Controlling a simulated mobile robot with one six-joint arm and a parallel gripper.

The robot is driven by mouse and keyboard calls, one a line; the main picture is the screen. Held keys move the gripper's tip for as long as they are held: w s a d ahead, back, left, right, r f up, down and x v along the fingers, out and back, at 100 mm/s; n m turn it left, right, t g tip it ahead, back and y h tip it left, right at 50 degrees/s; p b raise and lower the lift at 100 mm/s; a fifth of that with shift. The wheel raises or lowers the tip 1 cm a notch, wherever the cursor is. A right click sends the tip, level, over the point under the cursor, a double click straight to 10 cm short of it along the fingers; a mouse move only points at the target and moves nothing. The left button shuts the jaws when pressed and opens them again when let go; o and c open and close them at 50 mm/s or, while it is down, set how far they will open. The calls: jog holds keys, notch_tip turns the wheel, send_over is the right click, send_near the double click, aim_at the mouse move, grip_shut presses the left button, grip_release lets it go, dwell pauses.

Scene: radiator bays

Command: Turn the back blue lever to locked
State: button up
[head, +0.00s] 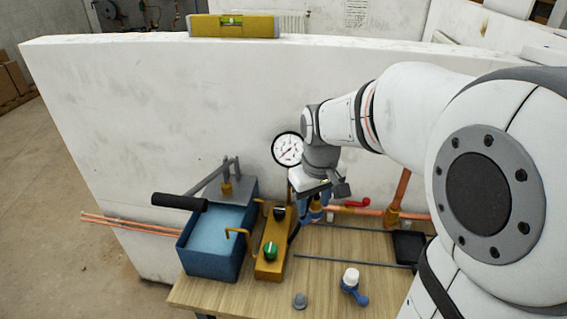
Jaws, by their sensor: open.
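My gripper (325,188) is in the middle of the head view, above the back of the wooden bench and in front of the white wall. It is open. Just below it, bits of blue (308,216) show beside the copper pipe; this seems to be the back blue lever. My gripper and wrist hide most of it, so I cannot tell its angle or whether the jaws are around it. Another blue lever (360,297) on a white-capped valve (350,277) stands nearer the bench's front, apart from my gripper.
A blue water tank (208,254) with a black-handled pump lever (180,202) stands left. A yellow block (269,265) carries a green knob (271,251). A gauge (288,150), a red handle (357,203), copper pipe (345,210) and black tray (408,246) are near my gripper.

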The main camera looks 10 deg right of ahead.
jog(key=n+g, duration=0.1)
jog(key=n, duration=0.1)
send_over(303, 218)
notch_tip(303, 218, down, 6)
jog(key=shift+r, duration=0.1)
notch_tip(303, 218, down, 8)
jog(key=shift+r+p, duration=0.1)
jog(key=shift+p, duration=0.3)
grip_shut()
